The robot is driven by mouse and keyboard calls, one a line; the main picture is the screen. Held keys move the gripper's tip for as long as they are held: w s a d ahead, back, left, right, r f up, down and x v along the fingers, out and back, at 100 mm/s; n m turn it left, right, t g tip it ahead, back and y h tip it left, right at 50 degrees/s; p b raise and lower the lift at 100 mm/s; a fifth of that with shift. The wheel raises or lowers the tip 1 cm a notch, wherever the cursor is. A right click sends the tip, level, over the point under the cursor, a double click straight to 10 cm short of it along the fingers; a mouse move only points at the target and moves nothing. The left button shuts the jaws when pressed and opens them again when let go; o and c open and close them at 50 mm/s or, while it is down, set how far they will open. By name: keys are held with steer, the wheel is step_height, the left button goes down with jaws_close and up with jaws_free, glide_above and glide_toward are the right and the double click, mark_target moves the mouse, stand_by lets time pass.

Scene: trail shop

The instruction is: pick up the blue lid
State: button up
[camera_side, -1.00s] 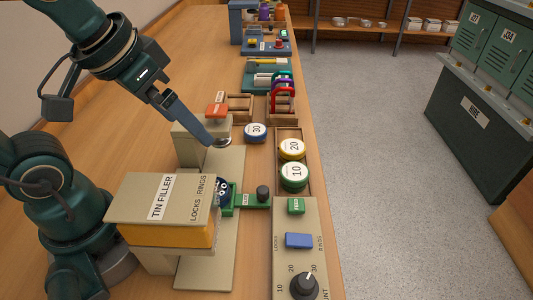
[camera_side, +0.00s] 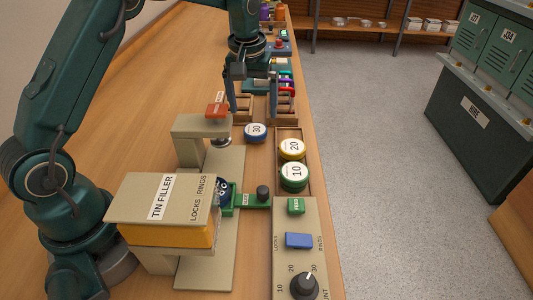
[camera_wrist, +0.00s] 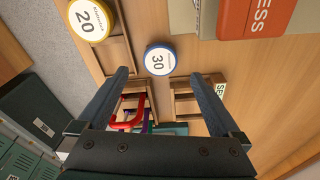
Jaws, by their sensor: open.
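The blue lid (camera_side: 256,131), blue-rimmed with a white top marked 30, lies flat on the bench. It shows in the wrist view (camera_wrist: 160,60) just beyond and between my two fingertips. My gripper (camera_side: 250,108) is open, pointing down, with its fingers spread on either side. In the side view it hangs a little behind the lid, above the wooden racks. Its fingers also show in the wrist view (camera_wrist: 158,75), with nothing held between them. The lid is apart from the fingers and fully visible in the side view.
A yellow lid (camera_side: 292,149) marked 20 and a green lid (camera_side: 294,176) marked 10 lie in a wooden tray to the right. The press (camera_side: 202,126) stands left of the blue lid. A wooden rack (camera_side: 283,108) with coloured rings is behind it.

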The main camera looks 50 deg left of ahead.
mark_target(255, 129)
steer(key=shift+w+a+f, duration=0.15)
steer(key=shift+w+f, duration=0.05)
steer(key=shift+f, duration=0.55)
steer(key=shift+w+a+f, duration=0.1)
steer(key=shift+w+f, duration=0.05)
steer(key=shift+f, duration=1)
steer(key=shift+w+a+f, duration=0.1)
steer(key=shift+f, duration=1.05)
steer(key=c, duration=1.2)
